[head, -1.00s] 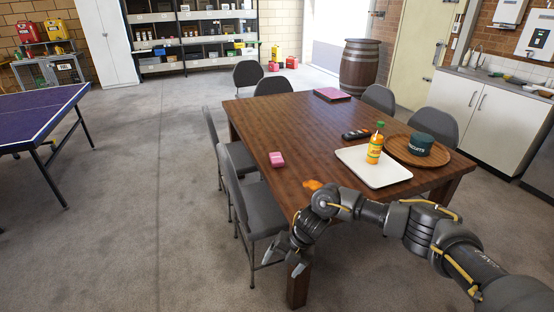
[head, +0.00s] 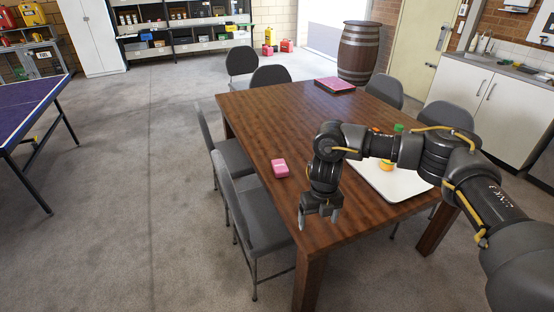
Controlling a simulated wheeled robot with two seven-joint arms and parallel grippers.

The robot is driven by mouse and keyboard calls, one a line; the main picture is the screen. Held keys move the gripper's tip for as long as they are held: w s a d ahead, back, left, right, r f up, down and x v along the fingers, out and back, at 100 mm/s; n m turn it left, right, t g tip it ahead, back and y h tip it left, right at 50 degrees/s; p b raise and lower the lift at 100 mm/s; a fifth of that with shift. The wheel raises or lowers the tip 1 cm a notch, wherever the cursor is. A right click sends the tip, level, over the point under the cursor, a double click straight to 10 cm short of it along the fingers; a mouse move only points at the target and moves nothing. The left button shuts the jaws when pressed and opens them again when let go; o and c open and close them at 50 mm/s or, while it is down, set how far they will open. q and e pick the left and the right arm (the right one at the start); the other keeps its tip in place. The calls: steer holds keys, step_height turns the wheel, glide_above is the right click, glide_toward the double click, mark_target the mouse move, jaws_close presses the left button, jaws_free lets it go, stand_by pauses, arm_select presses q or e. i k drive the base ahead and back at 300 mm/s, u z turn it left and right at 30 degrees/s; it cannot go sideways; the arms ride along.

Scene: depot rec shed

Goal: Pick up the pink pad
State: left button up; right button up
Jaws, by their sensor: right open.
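A small pink block-like pad (head: 280,168) lies on the wooden table (head: 262,120) near its left edge. A larger flat pink item (head: 335,84) lies at the table's far end; I cannot tell whether it is a pad or a folder. My right gripper (head: 319,215) is open and empty, fingers pointing down, over the near left part of the table. It is to the right of and nearer than the small pink pad, apart from it. My left gripper is not in view.
A white tray (head: 398,186) with a partly hidden orange bottle (head: 386,167) is behind my right arm. Chairs (head: 250,215) stand along the table's left side. The tabletop around the small pink pad is clear.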

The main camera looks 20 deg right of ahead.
mark_target(280, 170)
steer(key=i, duration=1.3)
